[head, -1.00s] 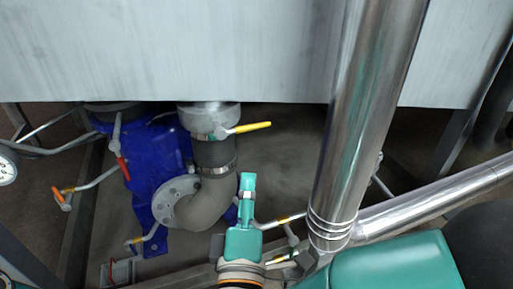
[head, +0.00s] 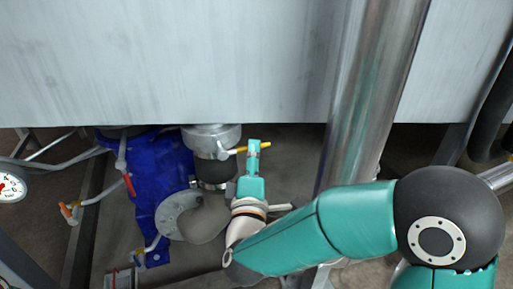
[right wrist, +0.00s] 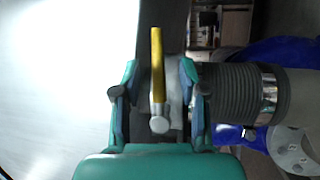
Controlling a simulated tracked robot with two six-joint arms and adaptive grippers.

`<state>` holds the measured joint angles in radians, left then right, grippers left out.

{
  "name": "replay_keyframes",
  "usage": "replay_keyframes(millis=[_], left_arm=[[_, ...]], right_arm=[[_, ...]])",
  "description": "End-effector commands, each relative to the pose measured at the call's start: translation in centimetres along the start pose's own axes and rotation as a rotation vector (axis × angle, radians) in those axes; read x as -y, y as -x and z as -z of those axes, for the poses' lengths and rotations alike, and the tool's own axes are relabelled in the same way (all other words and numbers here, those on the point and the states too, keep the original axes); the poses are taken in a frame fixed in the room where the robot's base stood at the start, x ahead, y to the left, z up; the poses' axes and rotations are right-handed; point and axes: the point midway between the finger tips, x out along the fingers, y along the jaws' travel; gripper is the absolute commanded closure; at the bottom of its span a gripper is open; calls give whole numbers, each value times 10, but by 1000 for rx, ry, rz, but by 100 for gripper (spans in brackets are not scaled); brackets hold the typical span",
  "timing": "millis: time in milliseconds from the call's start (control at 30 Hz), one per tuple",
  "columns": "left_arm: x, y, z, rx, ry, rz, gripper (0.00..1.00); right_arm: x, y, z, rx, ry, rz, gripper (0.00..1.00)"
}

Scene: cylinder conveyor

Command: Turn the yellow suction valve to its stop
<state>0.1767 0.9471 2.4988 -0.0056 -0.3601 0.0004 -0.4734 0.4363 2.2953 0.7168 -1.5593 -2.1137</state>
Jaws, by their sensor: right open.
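The yellow suction valve handle (head: 265,146) sticks out to the right of a metal fitting below the big grey tank, at the top of a dark hose. My right gripper (head: 253,148) is at the handle, coming from below. In the right wrist view, the yellow handle (right wrist: 157,62) and its silver pivot (right wrist: 159,123) lie between the two spread fingers of my right gripper (right wrist: 158,80). A gap shows on each side, so the fingers are open around the lever. Part of the handle is hidden by the gripper in the head view. My left gripper is not in view.
The grey tank (head: 180,60) fills the upper part. A thick steel pipe (head: 360,100) stands right of the gripper. A red-handled valve (head: 128,184) and an orange one (head: 66,211) are farther left.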

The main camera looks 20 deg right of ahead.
Motion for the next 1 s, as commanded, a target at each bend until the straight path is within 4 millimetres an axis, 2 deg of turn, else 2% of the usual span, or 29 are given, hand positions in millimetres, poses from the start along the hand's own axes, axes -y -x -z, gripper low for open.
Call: replay_keyframes(millis=[100,200,567,667,833,1000], left_arm=[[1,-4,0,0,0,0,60],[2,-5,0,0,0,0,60],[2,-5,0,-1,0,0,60],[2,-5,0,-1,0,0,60],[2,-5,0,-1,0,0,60],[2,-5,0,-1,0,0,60]], right_arm=[[1,-16,-1,3,-2,-1,58],[1,-25,-1,2,0,0,58],[0,-30,0,1,0,0,58],[0,-30,-1,1,0,0,71],[0,-30,-1,1,0,1,99],[0,-29,-1,1,1,1,100]])
